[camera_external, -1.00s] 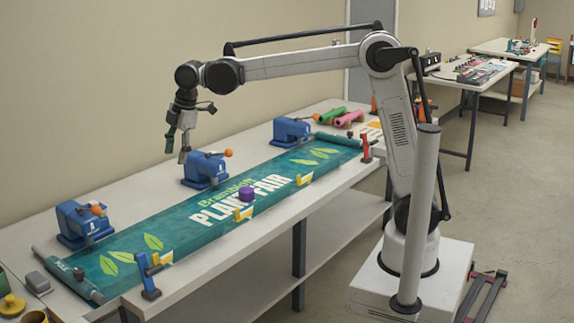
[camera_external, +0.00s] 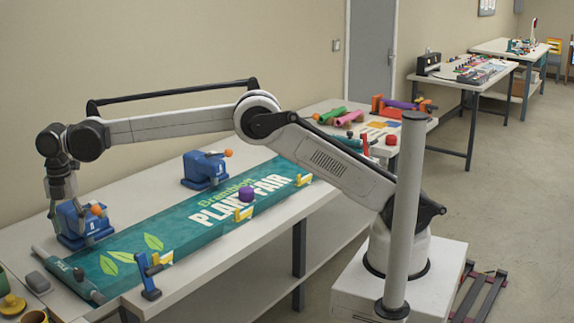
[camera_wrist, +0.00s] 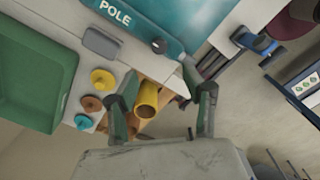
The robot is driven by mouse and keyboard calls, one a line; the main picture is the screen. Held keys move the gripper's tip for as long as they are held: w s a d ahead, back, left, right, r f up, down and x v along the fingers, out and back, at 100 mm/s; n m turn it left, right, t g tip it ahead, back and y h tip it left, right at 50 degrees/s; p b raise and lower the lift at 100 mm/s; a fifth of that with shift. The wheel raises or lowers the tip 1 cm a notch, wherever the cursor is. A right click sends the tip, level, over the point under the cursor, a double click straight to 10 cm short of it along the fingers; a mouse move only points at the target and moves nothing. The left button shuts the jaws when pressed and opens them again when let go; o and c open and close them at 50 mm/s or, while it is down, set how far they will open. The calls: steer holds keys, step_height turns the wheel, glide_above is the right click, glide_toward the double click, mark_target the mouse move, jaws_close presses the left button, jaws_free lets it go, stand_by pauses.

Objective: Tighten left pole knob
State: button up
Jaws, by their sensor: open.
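The teal pole (camera_external: 62,268) lies across the left end of the teal banner (camera_external: 150,238). In the wrist view the pole (camera_wrist: 120,18) carries the word POLE and a small dark round knob (camera_wrist: 159,46). A dark knob also shows on the pole in the external view (camera_external: 79,274). In the wrist view my gripper (camera_wrist: 163,104) is open with nothing held; the knob lies beyond the fingertips. The exact fingertip height is unclear.
A grey block (camera_external: 37,282) lies beside the pole. Yellow, brown and teal round pieces (camera_wrist: 92,103) sit at the table end near a yellow tube (camera_wrist: 146,100). A blue clamp (camera_external: 149,280) stands on the front edge. Another blue press (camera_external: 205,170) stands further right.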

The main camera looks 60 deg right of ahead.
mark_target(78, 270)
steer(key=f, duration=1.4)
steer(key=shift+a+f+p, duration=0.1)
steer(key=shift+a+p, duration=0.2)
steer(key=shift+p, duration=0.05)
steer(key=c, duration=1.1)
